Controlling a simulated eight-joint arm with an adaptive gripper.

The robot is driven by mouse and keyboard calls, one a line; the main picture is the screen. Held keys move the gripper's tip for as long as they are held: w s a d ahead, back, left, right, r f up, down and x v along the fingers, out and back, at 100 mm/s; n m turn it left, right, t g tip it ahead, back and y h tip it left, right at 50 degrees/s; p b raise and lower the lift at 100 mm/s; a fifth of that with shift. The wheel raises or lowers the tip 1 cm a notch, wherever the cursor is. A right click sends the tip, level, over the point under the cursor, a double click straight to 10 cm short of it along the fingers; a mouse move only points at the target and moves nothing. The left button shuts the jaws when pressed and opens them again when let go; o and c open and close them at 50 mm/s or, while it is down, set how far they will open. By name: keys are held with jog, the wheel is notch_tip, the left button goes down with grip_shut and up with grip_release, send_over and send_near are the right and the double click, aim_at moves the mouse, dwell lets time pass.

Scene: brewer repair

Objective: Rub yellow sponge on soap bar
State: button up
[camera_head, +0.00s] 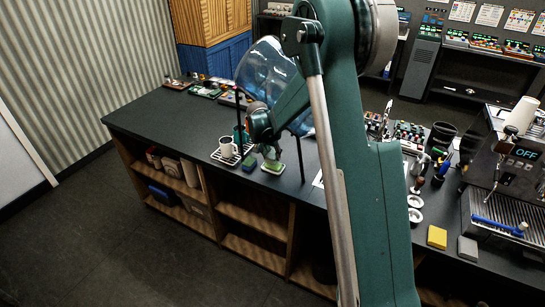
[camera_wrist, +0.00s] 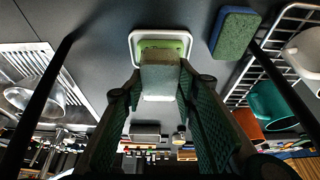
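My gripper (camera_head: 266,148), with green ribbed fingers in the wrist view (camera_wrist: 160,98), is shut on a sponge-like block (camera_wrist: 160,78). The block looks pale grey-green above and whitish below; I cannot make out yellow on it. It is right over a bright green soap bar (camera_wrist: 164,45) in a white dish (camera_wrist: 134,44) and hides part of both. I cannot tell whether block and soap touch. The dish also shows below my gripper in the head view (camera_head: 273,168). A separate yellow sponge or block (camera_head: 437,236) lies on the counter at the right.
A blue and green sponge (camera_wrist: 235,31) lies beside the dish. A wire rack (camera_wrist: 266,54) with a white mug (camera_wrist: 305,50) and teal cup (camera_wrist: 272,104) stands close by. Dark posts flank my gripper. A coffee machine (camera_head: 512,160) stands at the right.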

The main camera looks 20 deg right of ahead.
aim_at(273, 154)
jog(key=shift+w+r+p, duration=0.1)
jog(key=shift+r+p, duration=0.35)
jog(key=shift+r, duration=1.5)
jog(key=shift+w+d+r, duration=0.1)
jog(key=shift+r, duration=0.15)
jog(key=shift+d+r, duration=0.1)
jog(key=shift+f, duration=0.2)
jog(key=shift+s+f+b, duration=0.2)
jog(key=shift+f+b, duration=0.4)
jog(key=shift+b, duration=0.2)
jog(key=shift+f+b, duration=0.55)
jog(key=shift+f, duration=0.15)
jog(key=s+a+r+n+p, duration=0.2)
jog(key=s+a+p, duration=0.25)
jog(key=a, duration=0.65)
jog(key=s+d+f+n+y+b, duration=0.1)
jog(key=s+f+n+b, duration=0.2)
jog(key=s+f+b, duration=0.3)
jog(key=s+d+f+n+t+y+b, duration=0.1)
jog(key=s+f+n+b, duration=0.3)
jog(key=s+f, duration=0.5)
notch_tip(273, 154, down, 8)
jog(key=shift+d+r+y+b, duration=0.1)
jog(key=shift+d+y+b, duration=0.55)
jog(key=shift+b, duration=0.45)
